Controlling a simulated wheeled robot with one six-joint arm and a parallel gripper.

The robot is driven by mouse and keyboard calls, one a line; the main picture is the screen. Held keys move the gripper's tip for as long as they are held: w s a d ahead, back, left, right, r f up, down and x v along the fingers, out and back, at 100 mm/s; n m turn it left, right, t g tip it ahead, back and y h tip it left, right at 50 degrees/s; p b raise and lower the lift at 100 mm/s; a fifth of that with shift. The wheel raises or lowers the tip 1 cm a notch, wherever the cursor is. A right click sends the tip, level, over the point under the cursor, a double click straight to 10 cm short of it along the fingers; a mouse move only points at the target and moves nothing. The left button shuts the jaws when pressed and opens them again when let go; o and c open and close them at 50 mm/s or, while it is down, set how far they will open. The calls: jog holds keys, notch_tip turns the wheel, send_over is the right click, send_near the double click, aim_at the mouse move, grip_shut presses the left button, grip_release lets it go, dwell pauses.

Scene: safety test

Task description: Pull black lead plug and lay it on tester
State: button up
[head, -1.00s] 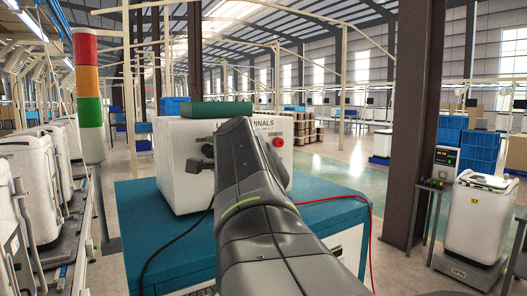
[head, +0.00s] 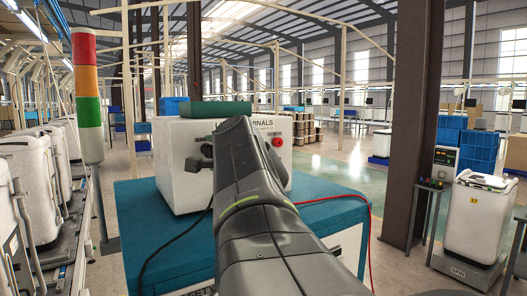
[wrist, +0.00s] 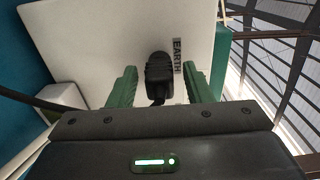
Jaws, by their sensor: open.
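The tester is a white box (head: 175,150) on a teal-topped bench. The black lead plug (wrist: 158,70) sits at the tester's white panel, beside a label reading EARTH, in the wrist view. Its black lead runs down from the plug toward my gripper body. My gripper (wrist: 160,76) is open, with one green finger on each side of the plug and a visible gap on both sides. In the head view my arm covers most of the panel, and I cannot make out the plug there for certain.
The teal bench top (head: 130,200) is bare at the left of the tester. A black cable (head: 180,238) and a red lead (head: 370,230) hang over the bench. A green slab (head: 215,112) lies on the tester, and a red button (head: 277,142) is on its panel.

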dwell(0.3)
grip_shut()
jog(key=shift+s, duration=0.1)
jog(key=shift+b+v, duration=1)
jog(key=shift+v, duration=1.9)
